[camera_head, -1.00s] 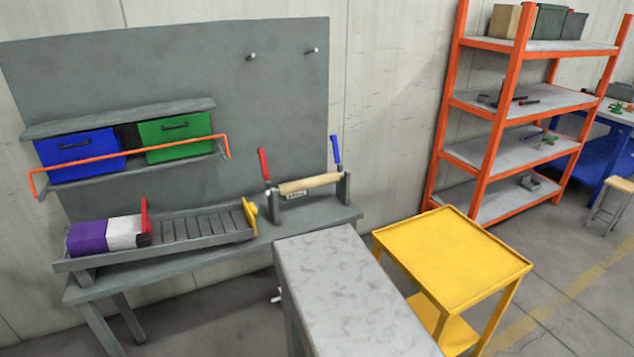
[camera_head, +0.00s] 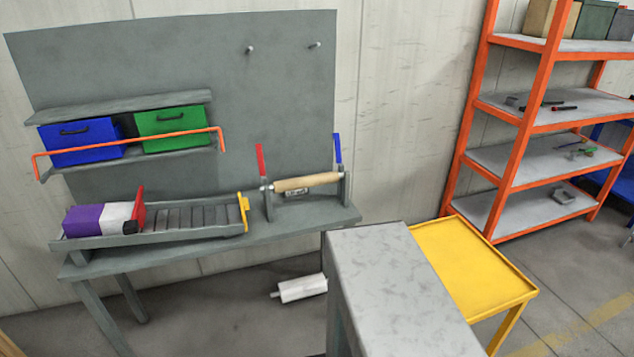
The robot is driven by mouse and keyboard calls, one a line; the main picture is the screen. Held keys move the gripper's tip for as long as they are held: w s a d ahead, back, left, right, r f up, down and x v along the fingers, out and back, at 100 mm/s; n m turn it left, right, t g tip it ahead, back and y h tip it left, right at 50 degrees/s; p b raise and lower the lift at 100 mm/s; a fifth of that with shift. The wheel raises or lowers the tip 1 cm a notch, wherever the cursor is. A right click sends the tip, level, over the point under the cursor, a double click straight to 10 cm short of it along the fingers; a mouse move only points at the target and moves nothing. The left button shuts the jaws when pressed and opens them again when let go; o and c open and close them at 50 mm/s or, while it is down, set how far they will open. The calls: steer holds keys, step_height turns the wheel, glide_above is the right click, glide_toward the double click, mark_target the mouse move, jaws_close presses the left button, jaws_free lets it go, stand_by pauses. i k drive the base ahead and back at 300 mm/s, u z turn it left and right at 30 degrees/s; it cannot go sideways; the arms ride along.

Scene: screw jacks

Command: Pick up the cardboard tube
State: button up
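The cardboard tube (camera_head: 307,182) is a tan cylinder on the grey bench (camera_head: 300,216), right of centre in the bench's length. It lies nearly level between two grey uprights. A red lever (camera_head: 260,160) stands at its left end and a blue lever (camera_head: 337,148) at its right end. A small pale label sits just below the tube. How its ends are held is too small to tell. My gripper is not in view.
A grey block (camera_head: 395,275) stands in front, with a white roll (camera_head: 302,289) low beside it. A yellow table (camera_head: 470,270) and orange shelving (camera_head: 530,120) are at right. Blue and green bins sit above.

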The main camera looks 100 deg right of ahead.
mark_target(295, 184)
steer(key=u, duration=1.05)
steer(key=k, duration=0.1)
steer(key=z, duration=2.65)
steer(key=i, duration=0.6)
steer(key=z, duration=0.1)
steer(key=k, duration=0.6)
